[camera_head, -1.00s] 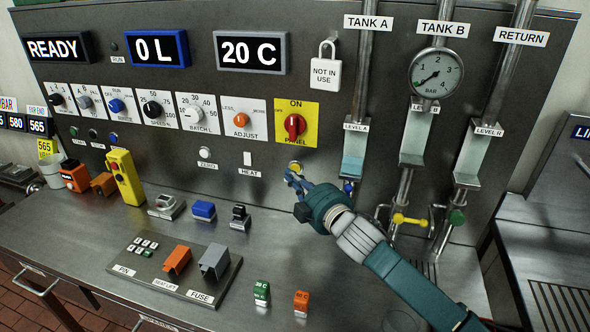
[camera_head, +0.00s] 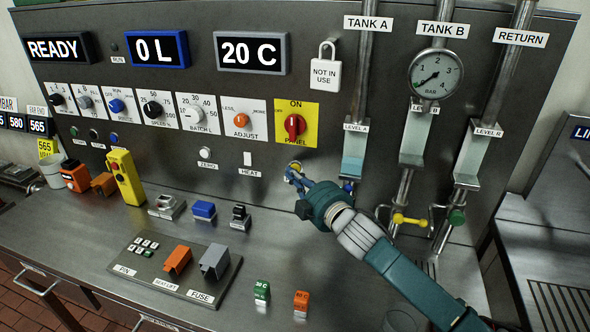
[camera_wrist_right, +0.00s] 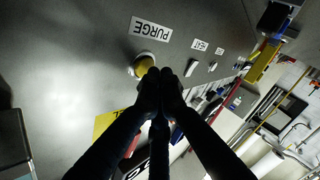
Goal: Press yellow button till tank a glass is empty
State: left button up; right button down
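In the right wrist view the yellow button (camera_wrist_right: 141,66) sits in a pale ring beside a PURGE label. My right gripper (camera_head: 293,177) has its fingers together, with nothing held; in the wrist view its tips (camera_wrist_right: 162,76) are at the button's edge. I cannot tell whether they touch or press it. The tank A glass (camera_head: 354,155) is pale above and blue in its lower part. My left gripper is not in view.
The PANEL switch (camera_head: 295,126) is just above the button. A blue valve handle (camera_head: 348,187) under tank A is close to my right gripper's right. Yellow (camera_head: 410,219) and green (camera_head: 457,217) valve handles are farther right. Small blocks and devices stand on the counter.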

jog(key=shift+w+d, duration=0.15)
jog(key=shift+w, duration=0.25)
jog(key=shift+s, duration=0.1)
dwell(0.5)
jog(key=shift+s+a+p, duration=0.25)
jog(key=shift+s+p, duration=0.15)
jog(key=shift+s, duration=0.35)
jog(key=s, duration=0.1)
jog(key=s+a+p, duration=0.1)
jog(key=s, duration=0.2)
jog(key=shift+s+a+p, duration=0.3)
jog(key=shift+s+p, duration=0.05)
jog(key=shift+p, duration=0.05)
